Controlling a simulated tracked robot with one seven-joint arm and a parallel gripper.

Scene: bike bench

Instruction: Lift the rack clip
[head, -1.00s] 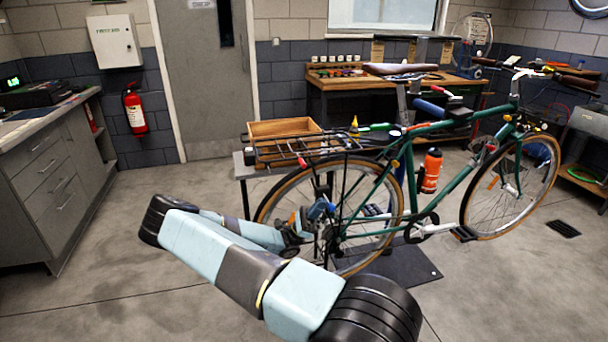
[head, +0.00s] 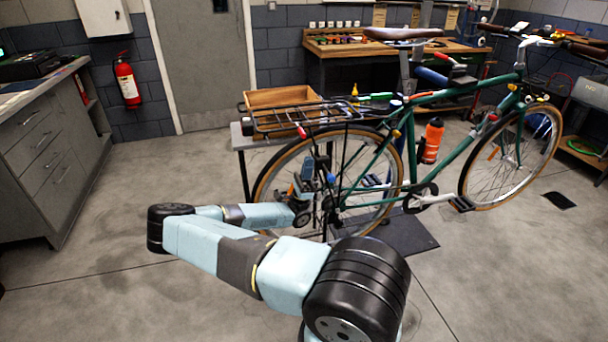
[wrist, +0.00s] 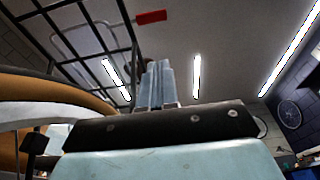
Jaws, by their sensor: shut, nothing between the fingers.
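The rack clip appears to be the wire frame with a red end on the bike's black rear rack (head: 285,117). Its red end (head: 302,132) shows at the rack's lower edge in the head view. In the wrist view the red end (wrist: 150,17) is at the top, beside the dark rack bars (wrist: 128,40). My gripper (wrist: 158,68) points up with its fingers together and nothing between them. It is below the red end and appears apart from it. In the head view my gripper is small and dark among the bike parts by the rear wheel, its fingertips hard to make out.
The green bike (head: 455,150) stands close beside my arm. The rear tyre (wrist: 50,88) is near my gripper on the left of the wrist view. A wooden box (head: 283,97) is behind the rack. An orange bottle (head: 431,140) is further right. The floor at left is clear.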

